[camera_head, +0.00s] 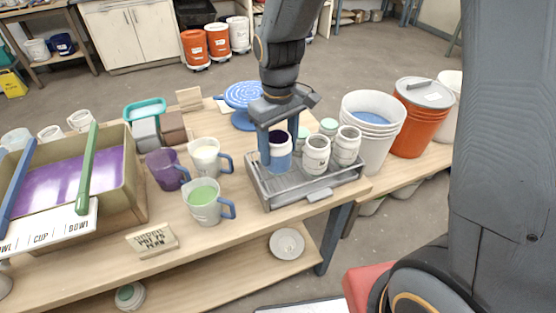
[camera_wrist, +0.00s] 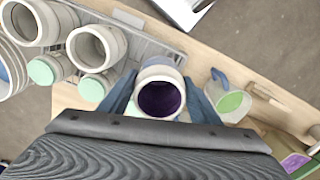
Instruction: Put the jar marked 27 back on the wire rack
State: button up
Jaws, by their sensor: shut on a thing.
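My gripper (camera_head: 279,150) is shut on a pale jar (camera_head: 281,161) with dark purple glaze inside and a blue lower part. The held jar is upright, with a blue finger on either side; its open mouth shows in the wrist view (camera_wrist: 160,98). The grey wire rack (camera_head: 267,199) is on the table, and the jar is at its left end in the head view. I cannot tell whether the jar touches the rack. Two open white jars (camera_head: 316,157) (camera_head: 347,146) stand on the rack's right part. No number is readable on the held jar.
Green-topped jars (camera_head: 328,127) stand behind the white ones. Mugs with purple (camera_head: 166,170), cream (camera_head: 206,158) and green (camera_head: 203,204) glaze stand left of the rack. White buckets (camera_head: 371,130) and an orange bucket (camera_head: 421,120) are at the right. A blue round stand (camera_head: 243,96) is behind.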

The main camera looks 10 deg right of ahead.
aim_at(278, 162)
jog(key=shift+f+p, duration=0.55)
jog(key=shift+f, duration=1.9)
jog(key=shift+f, duration=0.15)
jog(key=o, duration=1.4)
notch_tip(278, 162, up, 12)
jog(key=b, duration=0.3)
jog(key=shift+f, duration=0.15)
jog(key=shift+d, duration=0.1)
jog(key=s+d+f+m, duration=0.3)
jog(key=d, duration=0.3)
jog(key=s+d+f+m+t+b, duration=0.1)
jog(key=s+d+f+m, duration=0.2)
jog(key=d, duration=0.3)
jog(key=shift+s+d+f, duration=0.25)
jog(key=shift+s+f, duration=0.35)
jog(key=shift+s, duration=0.1)
